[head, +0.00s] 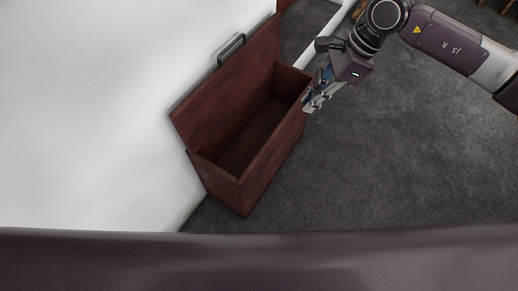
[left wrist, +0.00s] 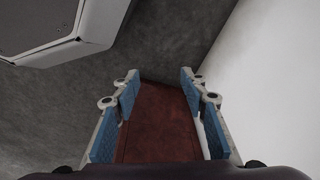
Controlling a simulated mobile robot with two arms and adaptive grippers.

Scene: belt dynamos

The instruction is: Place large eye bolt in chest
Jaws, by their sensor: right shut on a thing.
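The chest (head: 246,192) is a dark red-brown wooden box, open at the top, with its lid (head: 232,85) leaning back towards the white wall. Its inside (head: 250,135) looks empty where I can see it. My right gripper (head: 312,103) is at the chest's far right rim, pointing down and left, and is shut on what I take to be the large eye bolt, mostly hidden by the fingers. My left gripper (left wrist: 158,82) is open in the left wrist view, with red-brown wood (left wrist: 158,120) showing between and beyond its fingers; it is out of the head view.
The white wall (head: 90,110) stands close behind the chest on the left. A dark grey handle (head: 231,49) sticks out from the lid's upper edge. The grey floor (head: 400,160) right of the chest is clear. Wooden legs (head: 507,6) show at the top right edge.

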